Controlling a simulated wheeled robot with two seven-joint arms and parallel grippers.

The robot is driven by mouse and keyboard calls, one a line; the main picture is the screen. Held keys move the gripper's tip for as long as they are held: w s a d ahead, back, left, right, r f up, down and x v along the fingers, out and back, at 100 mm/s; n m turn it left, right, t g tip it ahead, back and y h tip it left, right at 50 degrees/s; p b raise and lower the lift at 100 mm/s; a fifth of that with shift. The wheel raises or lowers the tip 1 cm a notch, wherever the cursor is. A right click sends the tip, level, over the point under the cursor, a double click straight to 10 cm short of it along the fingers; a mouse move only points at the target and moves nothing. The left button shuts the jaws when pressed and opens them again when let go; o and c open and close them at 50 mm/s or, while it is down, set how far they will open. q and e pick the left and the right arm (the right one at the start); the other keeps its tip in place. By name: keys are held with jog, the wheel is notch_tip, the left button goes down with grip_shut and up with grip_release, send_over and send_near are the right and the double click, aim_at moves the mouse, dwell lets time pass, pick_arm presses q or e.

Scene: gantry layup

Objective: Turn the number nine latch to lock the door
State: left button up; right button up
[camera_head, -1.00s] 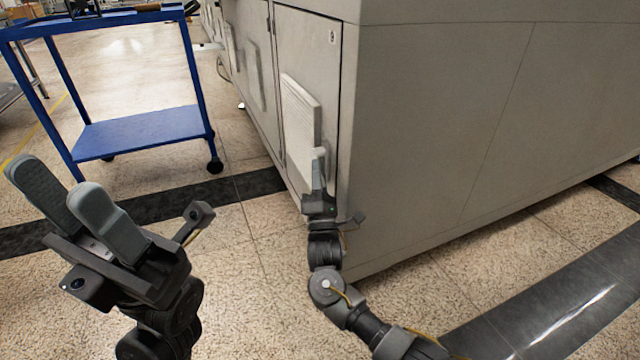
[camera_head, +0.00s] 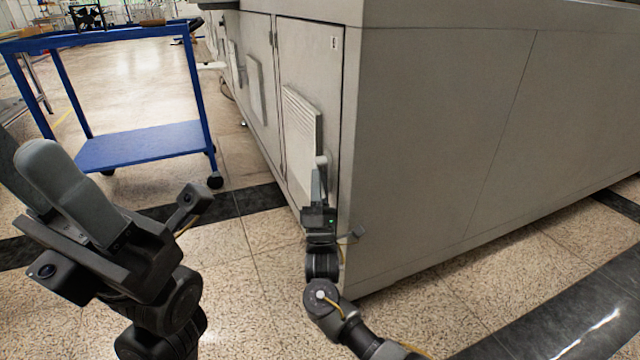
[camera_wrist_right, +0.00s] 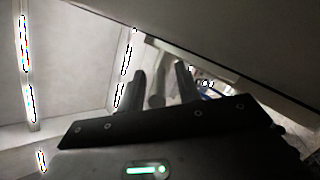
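The cabinet door (camera_head: 307,62) carries a small number label (camera_head: 334,43), too small to read surely. The door looks closed. A light grey latch handle (camera_head: 322,162) shows low near its right edge, partly hidden by my right gripper (camera_head: 317,180). In the right wrist view, the latch handle (camera_wrist_right: 157,88) stands between the two fingers of my right gripper (camera_wrist_right: 161,82), with gaps on both sides. My left gripper (camera_head: 38,165) is at the lower left, away from the door. Its fingers look apart and empty; one is partly cut off by the picture edge.
A blue cart (camera_head: 140,146) stands on the left behind my left gripper. The large grey cabinet side (camera_head: 440,130) fills the right. A louvred vent panel (camera_head: 300,122) is on the door. The floor (camera_head: 240,290) between my arms is clear.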

jog(key=v, duration=1)
jog(key=shift+s+f+p, duration=0.25)
jog(key=shift+f+p, duration=0.05)
jog(key=shift+p, duration=0.1)
